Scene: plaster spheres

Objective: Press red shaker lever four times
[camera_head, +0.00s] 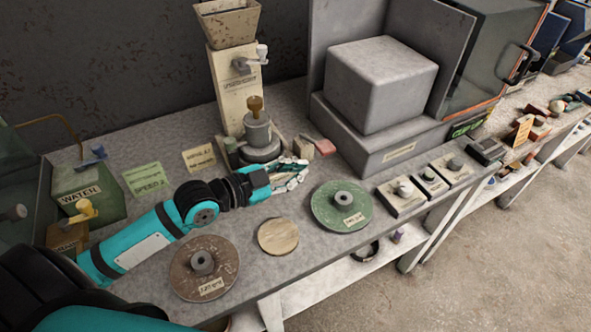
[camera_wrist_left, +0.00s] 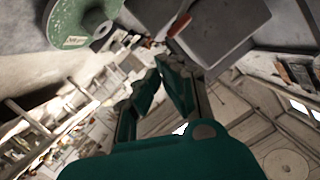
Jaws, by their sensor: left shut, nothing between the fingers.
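The red lever (camera_head: 325,147) is a small red block beside a grey machine with a brown knob (camera_head: 257,130). In the left wrist view a red piece (camera_wrist_left: 179,25), apparently the same lever, lies beyond my fingertips. My left gripper (camera_head: 302,170) is just in front of and to the left of the red lever, low over the bench. In the left wrist view its fingers (camera_wrist_left: 165,75) are shut and empty. A gap shows between the fingers and the red piece. My right gripper is not in view.
A green disc (camera_head: 342,206), a tan disc (camera_head: 278,237) and a brown disc (camera_head: 204,268) lie along the front of the bench. A large grey block (camera_head: 380,84) stands right of the lever. A tan hopper column (camera_head: 233,80) stands behind. Small switch boxes (camera_head: 401,196) sit at right.

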